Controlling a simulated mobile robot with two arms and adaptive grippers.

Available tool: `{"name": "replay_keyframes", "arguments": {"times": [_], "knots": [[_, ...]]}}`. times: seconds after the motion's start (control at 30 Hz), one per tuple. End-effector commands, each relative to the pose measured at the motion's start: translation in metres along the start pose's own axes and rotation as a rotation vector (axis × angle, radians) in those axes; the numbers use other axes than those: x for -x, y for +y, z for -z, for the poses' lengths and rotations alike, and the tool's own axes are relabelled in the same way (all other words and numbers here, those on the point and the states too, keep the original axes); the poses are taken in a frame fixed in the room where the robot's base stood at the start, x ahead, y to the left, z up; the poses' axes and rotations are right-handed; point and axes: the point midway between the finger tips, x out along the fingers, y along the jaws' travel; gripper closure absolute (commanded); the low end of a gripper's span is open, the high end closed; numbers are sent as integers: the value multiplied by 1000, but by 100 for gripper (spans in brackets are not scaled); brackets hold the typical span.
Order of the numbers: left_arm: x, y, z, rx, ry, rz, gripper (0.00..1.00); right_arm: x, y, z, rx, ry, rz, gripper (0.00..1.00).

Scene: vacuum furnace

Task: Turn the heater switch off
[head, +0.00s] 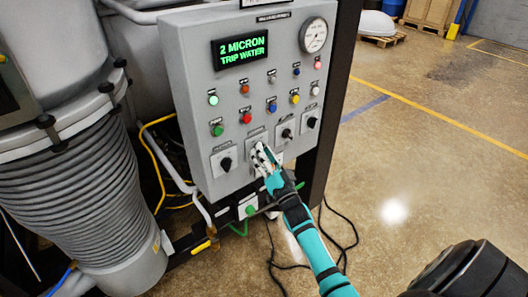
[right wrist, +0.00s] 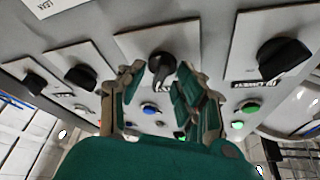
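A grey control panel (head: 190,80) carries a bottom row of black rotary switches on white plates. My right gripper (head: 263,158) is at the second switch from the left in this row and hides its knob in the head view. In the right wrist view that black knob (right wrist: 162,66) sits between the two fingertips of my right gripper (right wrist: 160,70), with a narrow gap visible at its sides. The fingers are apart. The switch labels are too small or covered, so I cannot tell which one is the heater switch. My left gripper is not in view.
Neighbouring switches are a left knob (head: 226,164) and two right ones (head: 287,133) (head: 311,122). Coloured buttons and a lit display (head: 240,49) sit above. A ribbed furnace part (head: 75,200) stands left. Black cables (head: 345,245) lie on the otherwise open floor at right.

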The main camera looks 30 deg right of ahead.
Motion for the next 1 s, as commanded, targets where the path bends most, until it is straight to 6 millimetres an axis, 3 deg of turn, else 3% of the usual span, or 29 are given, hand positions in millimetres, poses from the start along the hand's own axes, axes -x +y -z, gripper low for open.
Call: {"name": "replay_keyframes", "arguments": {"times": [0.23,0.5,1.0], "knots": [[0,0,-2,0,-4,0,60,-1,0,0,0,0,0,66],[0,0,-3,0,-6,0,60,-1,1,0,1,0,-2,100],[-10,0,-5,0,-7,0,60,1,5,-1,80,-2,27,100]]}}
